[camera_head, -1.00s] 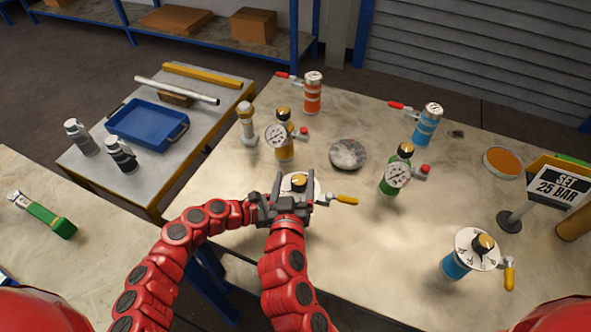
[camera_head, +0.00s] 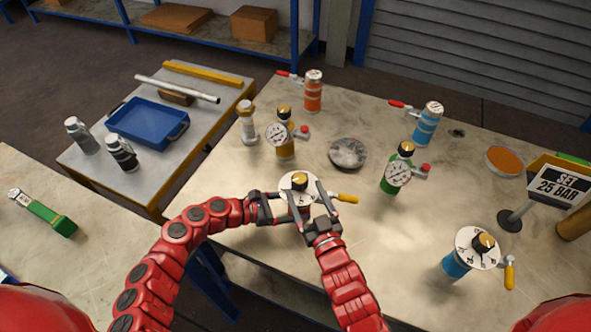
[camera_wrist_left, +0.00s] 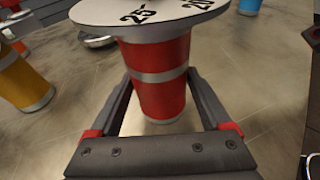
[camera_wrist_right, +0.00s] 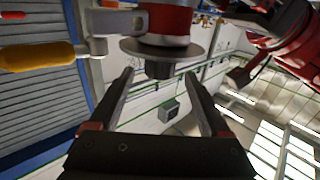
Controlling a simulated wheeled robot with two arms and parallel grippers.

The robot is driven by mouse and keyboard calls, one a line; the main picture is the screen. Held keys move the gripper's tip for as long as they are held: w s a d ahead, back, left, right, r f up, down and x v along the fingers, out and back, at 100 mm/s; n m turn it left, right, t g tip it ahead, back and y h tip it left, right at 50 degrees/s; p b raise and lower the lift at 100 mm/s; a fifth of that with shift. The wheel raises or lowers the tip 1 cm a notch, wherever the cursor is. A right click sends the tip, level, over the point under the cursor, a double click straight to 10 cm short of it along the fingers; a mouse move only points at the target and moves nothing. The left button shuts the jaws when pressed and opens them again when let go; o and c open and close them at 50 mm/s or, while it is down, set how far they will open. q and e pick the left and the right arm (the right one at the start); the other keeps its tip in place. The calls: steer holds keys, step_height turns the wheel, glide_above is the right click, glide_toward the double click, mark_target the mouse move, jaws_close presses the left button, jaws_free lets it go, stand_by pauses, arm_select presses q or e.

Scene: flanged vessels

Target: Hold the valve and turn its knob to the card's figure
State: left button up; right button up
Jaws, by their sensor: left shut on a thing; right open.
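The valve with a red body and grey band stands between the fingers of my left gripper (camera_head: 276,207), which is shut on it. The body (camera_wrist_left: 160,85) shows in the left wrist view under a white dial (camera_wrist_left: 140,10) marked 25 and 20. In the head view the white dial (camera_head: 286,188) carries a gold and black knob (camera_head: 299,180), and a yellow lever (camera_head: 346,197) sticks out right. My right gripper (camera_head: 308,198) is open beside the dial. In the right wrist view the dark knob (camera_wrist_right: 160,70) sits near its open fingertips, apparently untouched. The card (camera_head: 558,190) reads SET 25 BAR.
A similar blue valve (camera_head: 457,266) with a dial stands right. Gauge vessels in yellow (camera_head: 285,150) and green (camera_head: 389,185), an orange one (camera_head: 313,98) and a blue one (camera_head: 426,128) stand behind, around a grey disc (camera_head: 348,154). The table's front middle is clear.

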mark_target(298, 174)
steer(key=x, duration=0.7)
steer(key=shift+w+a, duration=0.1)
steer(key=shift+w, duration=0.25)
jaws_close()
steer(key=shift+h, duration=0.3)
steer(key=shift+m+t+h, duration=0.3)
steer(key=shift+m+h, duration=0.4)
jaws_free()
